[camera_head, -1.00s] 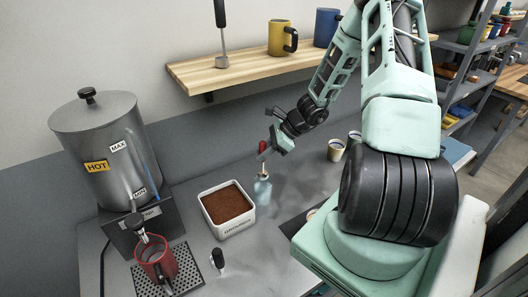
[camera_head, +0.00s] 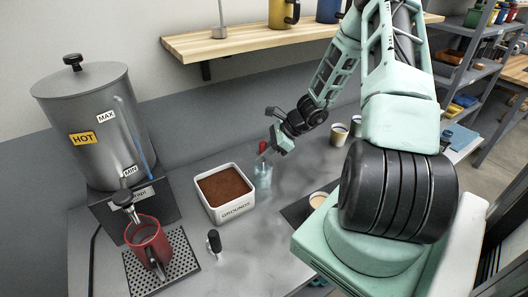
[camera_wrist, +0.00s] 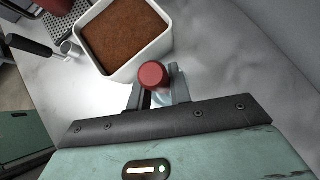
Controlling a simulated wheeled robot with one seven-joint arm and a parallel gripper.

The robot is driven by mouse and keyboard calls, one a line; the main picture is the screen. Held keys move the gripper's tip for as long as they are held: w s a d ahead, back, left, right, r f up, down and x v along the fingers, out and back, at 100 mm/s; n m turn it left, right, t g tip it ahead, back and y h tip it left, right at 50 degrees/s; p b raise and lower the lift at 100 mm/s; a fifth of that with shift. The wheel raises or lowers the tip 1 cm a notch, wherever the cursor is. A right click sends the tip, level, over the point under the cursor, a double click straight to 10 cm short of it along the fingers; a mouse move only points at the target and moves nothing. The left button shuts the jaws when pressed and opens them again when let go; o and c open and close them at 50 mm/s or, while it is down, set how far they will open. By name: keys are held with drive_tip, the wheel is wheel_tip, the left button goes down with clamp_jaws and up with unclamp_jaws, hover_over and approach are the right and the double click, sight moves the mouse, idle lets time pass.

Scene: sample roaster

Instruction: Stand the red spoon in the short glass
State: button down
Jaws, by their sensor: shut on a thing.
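My gripper (camera_head: 272,146) is shut on the red spoon (camera_head: 263,147), near its red top end. The round red end (camera_wrist: 153,75) shows between the fingers in the wrist view, and the spoon points down. The short glass (camera_head: 263,175), clear and bluish, stands on the counter directly below the gripper. A bit of bluish glass also shows under the fingers in the wrist view. The spoon's lower part is hard to make out, and I cannot tell how deep it is in the glass.
A white grounds box (camera_head: 238,208) full of brown grounds stands just left of the glass. A hot-water urn (camera_head: 92,120) and a red mug (camera_head: 148,240) on a drip grate are farther left. Two cups (camera_head: 338,134) stand right of the gripper. A wooden shelf (camera_head: 240,42) hangs above.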

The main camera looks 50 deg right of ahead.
drive_tip(key=shift+f, duration=0.15)
drive_tip(key=c, duration=1.2)
unclamp_jaws()
drive_tip(key=b+v, duration=0.1)
drive_tip(key=v, duration=1.6)
drive_tip(key=shift+d+b, duration=0.15)
drive_tip(key=shift+b, duration=0.25)
